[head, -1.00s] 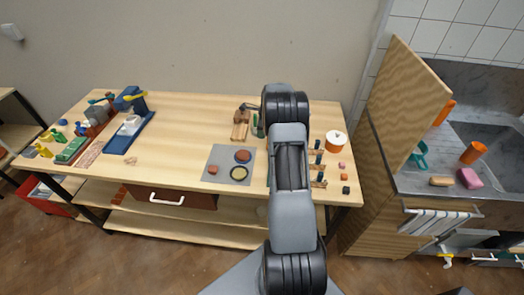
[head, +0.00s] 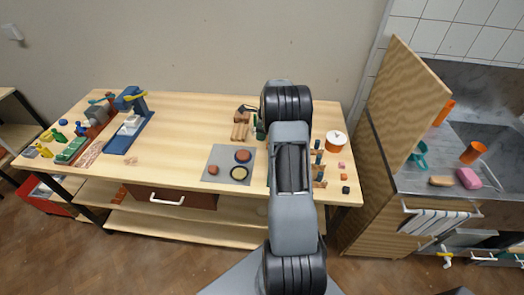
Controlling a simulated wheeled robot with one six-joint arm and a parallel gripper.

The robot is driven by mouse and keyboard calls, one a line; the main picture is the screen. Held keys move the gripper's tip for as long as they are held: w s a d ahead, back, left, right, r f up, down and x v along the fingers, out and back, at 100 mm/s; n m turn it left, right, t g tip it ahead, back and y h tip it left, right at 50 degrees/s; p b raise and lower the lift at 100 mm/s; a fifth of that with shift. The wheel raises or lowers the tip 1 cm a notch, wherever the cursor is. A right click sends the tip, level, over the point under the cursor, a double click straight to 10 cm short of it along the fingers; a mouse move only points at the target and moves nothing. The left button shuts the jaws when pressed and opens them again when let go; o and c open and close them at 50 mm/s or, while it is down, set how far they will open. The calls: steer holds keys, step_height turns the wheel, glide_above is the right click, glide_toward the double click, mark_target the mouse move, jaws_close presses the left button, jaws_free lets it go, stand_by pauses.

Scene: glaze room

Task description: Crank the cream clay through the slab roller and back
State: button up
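A machine with a red base, a grey drum and a teal handle (head: 98,114) stands at the left end of the workbench; it looks like the slab roller. Next to it is a blue machine (head: 130,100) with a yellow lever and a long blue base, with a pale cream block (head: 130,125) on it. I cannot tell whether this block is the cream clay. My arm stretches over the bench right of the mat. My gripper is hidden behind its links.
Small green and yellow items crowd the bench's left end. A tall wooden panel (head: 405,105) separates the bench from the sink counter (head: 450,155). The bench's middle-left is clear.

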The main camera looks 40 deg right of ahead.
steer(key=shift+a, duration=0.1)
steer(key=shift+s+a, duration=0.9)
steer(key=shift+s, duration=0.1)
steer(key=shift+s+a+f+b, duration=0.6)
steer(key=shift+s+a+b, duration=0.15)
steer(key=shift+s+a, duration=0.15)
